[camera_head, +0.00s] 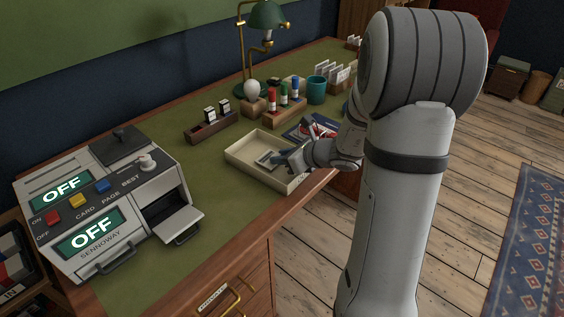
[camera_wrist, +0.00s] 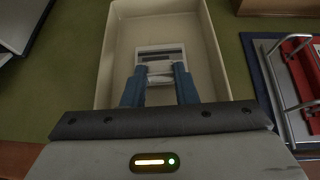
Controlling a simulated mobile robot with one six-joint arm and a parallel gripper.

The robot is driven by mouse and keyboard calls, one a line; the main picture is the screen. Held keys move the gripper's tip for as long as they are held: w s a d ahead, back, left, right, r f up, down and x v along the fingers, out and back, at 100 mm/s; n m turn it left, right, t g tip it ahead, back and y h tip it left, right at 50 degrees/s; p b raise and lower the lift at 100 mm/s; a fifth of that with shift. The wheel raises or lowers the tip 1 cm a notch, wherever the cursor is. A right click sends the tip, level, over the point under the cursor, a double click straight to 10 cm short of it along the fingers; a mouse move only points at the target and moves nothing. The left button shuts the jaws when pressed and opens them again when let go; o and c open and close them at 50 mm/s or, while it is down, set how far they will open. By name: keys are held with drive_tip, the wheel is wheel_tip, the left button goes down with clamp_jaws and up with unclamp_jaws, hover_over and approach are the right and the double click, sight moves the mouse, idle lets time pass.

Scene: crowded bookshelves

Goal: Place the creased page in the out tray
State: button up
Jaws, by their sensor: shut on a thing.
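The cream, shallow tray (camera_head: 237,157) stands on the green desk top near its front edge. In the wrist view its wall (camera_wrist: 213,50) frames my fingers. My gripper (camera_head: 284,160) is over the tray, pointing down into it. Its blue fingers (camera_wrist: 160,75) are shut on a small whitish, wrinkled piece, which looks like the creased page (camera_wrist: 159,67). A pale sheet with a dark band shows just beyond the fingertips, inside the tray's outline. I cannot tell whether it is part of the page, or whether the page touches the tray floor.
A grey machine (camera_head: 110,200) with two OFF displays stands at the left. A stamp rack (camera_head: 210,127), a marker block (camera_head: 284,110), a teal mug (camera_head: 316,90) and a green lamp (camera_head: 266,17) stand behind the tray. A red and blue clipboard (camera_wrist: 290,80) lies right of it.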

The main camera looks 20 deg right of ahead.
drive_tip(key=shift+f, duration=0.5)
drive_tip(key=shift+f, duration=0.15)
drive_tip(key=o, duration=0.9)
drive_tip(key=shift+o, duration=0.2)
